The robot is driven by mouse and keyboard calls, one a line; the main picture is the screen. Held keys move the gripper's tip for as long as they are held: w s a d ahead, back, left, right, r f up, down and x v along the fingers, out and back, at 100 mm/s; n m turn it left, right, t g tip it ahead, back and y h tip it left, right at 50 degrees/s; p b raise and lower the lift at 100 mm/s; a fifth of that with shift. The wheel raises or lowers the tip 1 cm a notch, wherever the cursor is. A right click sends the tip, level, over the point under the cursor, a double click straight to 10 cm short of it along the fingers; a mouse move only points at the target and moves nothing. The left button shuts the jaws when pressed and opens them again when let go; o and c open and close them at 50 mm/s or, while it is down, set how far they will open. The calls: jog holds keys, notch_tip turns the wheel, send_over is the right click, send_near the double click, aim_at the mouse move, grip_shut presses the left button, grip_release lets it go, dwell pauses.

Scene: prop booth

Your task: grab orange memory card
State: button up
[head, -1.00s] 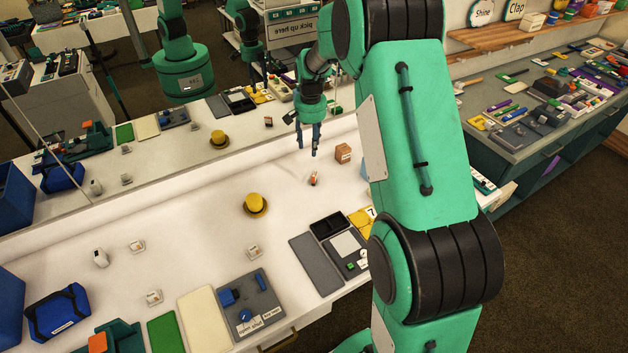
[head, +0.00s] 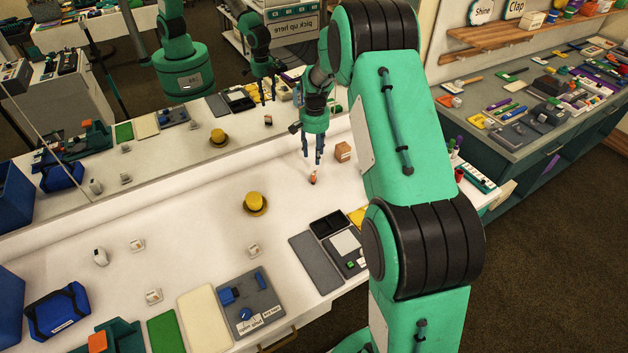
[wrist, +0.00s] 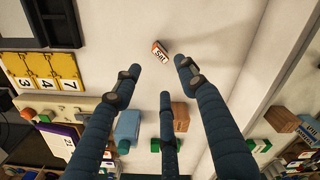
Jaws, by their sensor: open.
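The orange memory card (head: 313,178) is a small orange and white piece on the white table, right of the yellow hat. It also shows in the wrist view (wrist: 160,51), tilted in the picture, with dark lettering on its white face. My gripper (head: 318,158) has its three blue fingers spread open and empty. It hangs just above and beyond the card in the head view. In the wrist view my fingertips (wrist: 160,78) sit lower than the card, which lies ahead of the gap between them, not touched.
A brown cube (head: 343,151) stands close to the right of the card. A yellow hat (head: 255,204) is to the left. A dark tray (head: 328,224) and grey pad (head: 316,262) lie nearer the front. A mirror wall (head: 170,150) runs behind the table. White table around the card is clear.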

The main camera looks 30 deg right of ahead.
aim_at(315, 172)
notch_tip(315, 172, down, 7)
jog(key=shift+r+b, duration=0.1)
jog(key=shift+b, duration=0.5)
jog(key=shift+s+f+b, duration=0.15)
jog(key=shift+f+b, duration=0.7)
jog(key=shift+f, duration=1.75)
grip_shut()
